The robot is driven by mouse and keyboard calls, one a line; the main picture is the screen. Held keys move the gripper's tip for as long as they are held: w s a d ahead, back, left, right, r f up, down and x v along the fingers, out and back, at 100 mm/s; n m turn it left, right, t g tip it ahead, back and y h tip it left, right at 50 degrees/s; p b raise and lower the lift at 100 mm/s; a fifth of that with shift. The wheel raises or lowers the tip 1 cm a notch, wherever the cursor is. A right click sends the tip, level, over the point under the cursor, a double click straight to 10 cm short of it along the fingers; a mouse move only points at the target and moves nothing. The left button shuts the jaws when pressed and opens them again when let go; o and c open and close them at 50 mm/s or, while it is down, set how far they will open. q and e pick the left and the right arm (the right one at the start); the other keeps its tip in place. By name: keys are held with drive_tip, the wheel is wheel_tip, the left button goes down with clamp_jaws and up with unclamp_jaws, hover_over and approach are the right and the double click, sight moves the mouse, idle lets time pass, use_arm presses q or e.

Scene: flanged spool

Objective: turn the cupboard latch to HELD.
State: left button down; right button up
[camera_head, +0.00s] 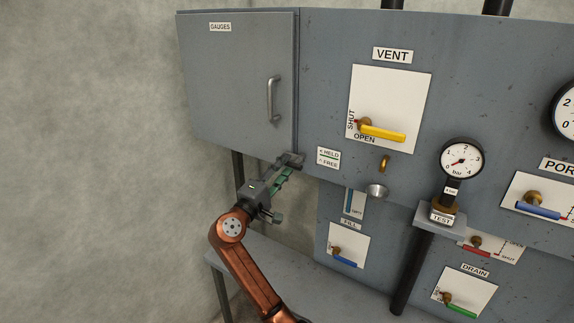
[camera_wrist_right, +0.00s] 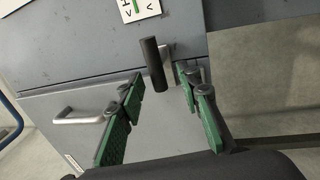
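The cupboard latch (camera_wrist_right: 153,65) is a short dark bar on a grey mount at the cupboard's edge. In the head view the latch (camera_head: 292,159) shows small, below the cupboard door's lower right corner and left of the HELD/FREE label (camera_head: 328,157). My right gripper (camera_wrist_right: 161,80) is open, its green-padded fingers on either side of the latch's near end in the wrist picture. I see no clear contact with it. In the head view my right gripper (camera_head: 282,176) is just below and left of the latch. My left gripper is not in view.
The grey cupboard door (camera_head: 235,85) marked GAUGES is closed, with a bar handle (camera_head: 273,99). To the right, the panel carries a yellow VENT lever (camera_head: 382,133), a small funnel (camera_head: 377,191) and a test gauge (camera_head: 461,160). A grey bench (camera_head: 300,277) lies below.

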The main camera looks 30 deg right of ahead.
drive_tip(key=v, duration=1)
